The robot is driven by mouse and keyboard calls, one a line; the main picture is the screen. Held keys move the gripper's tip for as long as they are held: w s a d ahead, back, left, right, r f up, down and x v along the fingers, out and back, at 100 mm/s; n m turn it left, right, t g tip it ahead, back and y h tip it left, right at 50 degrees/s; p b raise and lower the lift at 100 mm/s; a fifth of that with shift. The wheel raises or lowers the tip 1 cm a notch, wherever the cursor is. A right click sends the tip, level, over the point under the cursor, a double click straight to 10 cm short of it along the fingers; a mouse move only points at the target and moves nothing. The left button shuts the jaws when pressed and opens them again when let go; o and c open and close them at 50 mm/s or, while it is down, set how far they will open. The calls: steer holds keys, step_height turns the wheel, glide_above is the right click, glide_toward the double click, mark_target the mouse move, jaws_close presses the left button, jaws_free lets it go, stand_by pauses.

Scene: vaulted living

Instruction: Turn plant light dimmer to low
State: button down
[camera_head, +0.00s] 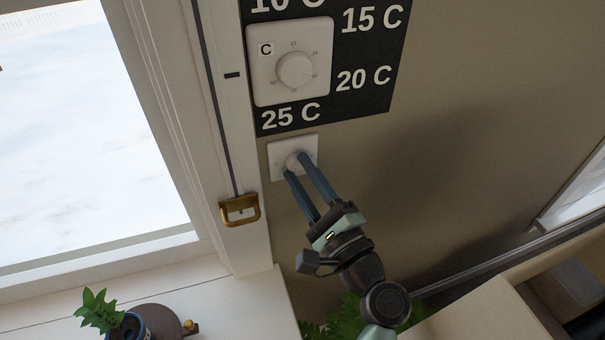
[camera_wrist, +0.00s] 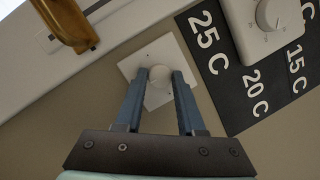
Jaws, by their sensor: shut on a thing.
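The dimmer is a small white square wall plate (camera_head: 308,147) with a round white knob (camera_head: 293,160), on the beige wall below the thermostat. In the wrist view the plate (camera_wrist: 188,60) sits ahead, with its knob (camera_wrist: 159,76) between my two fingers. My gripper (camera_head: 296,171) is shut on the knob, with one blue finger on each side of it. The fingers also show in the wrist view (camera_wrist: 159,84). The fingers hide the knob's sides, and I cannot make out a setting mark on it.
A white thermostat (camera_head: 289,62) on a black panel with temperature labels is just above the dimmer. A brass window handle (camera_head: 239,210) is close to the left. A potted plant (camera_head: 103,312) stands on the sill at lower left. Bare wall lies to the right.

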stand_by(0.4)
steer(key=c, duration=0.5)
jaws_free()
steer(key=b+v, duration=0.2)
steer(key=v, duration=0.5)
steer(key=shift+s+d, duration=0.1)
steer(key=shift+s, duration=0.15)
